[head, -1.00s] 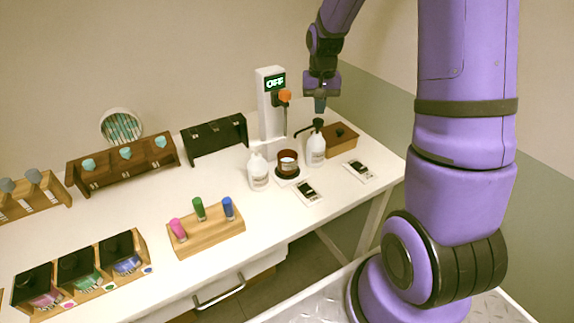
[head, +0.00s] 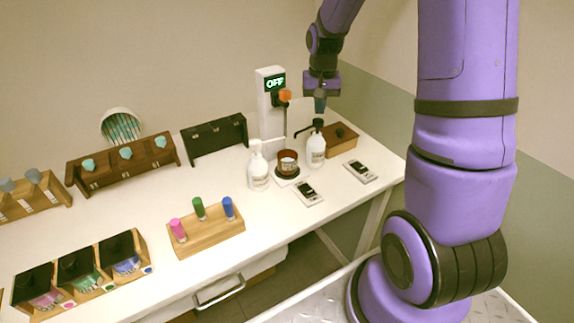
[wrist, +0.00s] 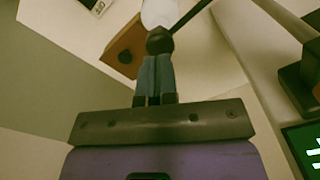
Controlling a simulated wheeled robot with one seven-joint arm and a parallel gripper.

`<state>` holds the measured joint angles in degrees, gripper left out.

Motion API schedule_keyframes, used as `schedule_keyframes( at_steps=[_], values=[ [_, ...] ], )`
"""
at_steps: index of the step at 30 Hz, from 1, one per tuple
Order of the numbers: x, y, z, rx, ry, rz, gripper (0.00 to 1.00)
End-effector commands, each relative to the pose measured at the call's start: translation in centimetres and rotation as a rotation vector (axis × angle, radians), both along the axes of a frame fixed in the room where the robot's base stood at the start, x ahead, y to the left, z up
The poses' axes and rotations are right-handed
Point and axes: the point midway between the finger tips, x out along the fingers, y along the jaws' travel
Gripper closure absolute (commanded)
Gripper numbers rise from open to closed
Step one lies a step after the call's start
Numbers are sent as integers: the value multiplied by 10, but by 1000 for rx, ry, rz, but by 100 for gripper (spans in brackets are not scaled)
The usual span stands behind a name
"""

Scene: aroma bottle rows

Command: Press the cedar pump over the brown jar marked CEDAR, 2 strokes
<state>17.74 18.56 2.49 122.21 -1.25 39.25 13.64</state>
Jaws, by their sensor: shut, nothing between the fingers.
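A white pump bottle with a black pump head (head: 317,123) and long black spout stands at the right of the table; its body (head: 316,150) is white. The spout points left, toward the brown jar (head: 287,163), which sits on a dark round base. The jar's label is too small to read. My gripper (head: 320,109) is shut and empty, pointing down just above the pump head. In the wrist view the shut fingers (wrist: 155,76) reach to the black pump head (wrist: 159,40); I cannot tell whether they touch it.
A second white bottle (head: 258,172) stands left of the jar. A white post with an OFF display (head: 275,84) rises behind. A wooden box (head: 341,140) is right of the pump bottle. Small dark-screened devices (head: 307,192) lie in front. A block with colored vials (head: 206,231) is at front left.

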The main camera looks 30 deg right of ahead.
Motion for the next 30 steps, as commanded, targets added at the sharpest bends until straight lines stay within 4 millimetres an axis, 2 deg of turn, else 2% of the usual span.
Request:
schedule_keyframes(
  at_steps=[8,30],
  values=[
    [0,0,-1,0,0,0,100],
    [0,0,-23,0,1,0,100]
  ],
)
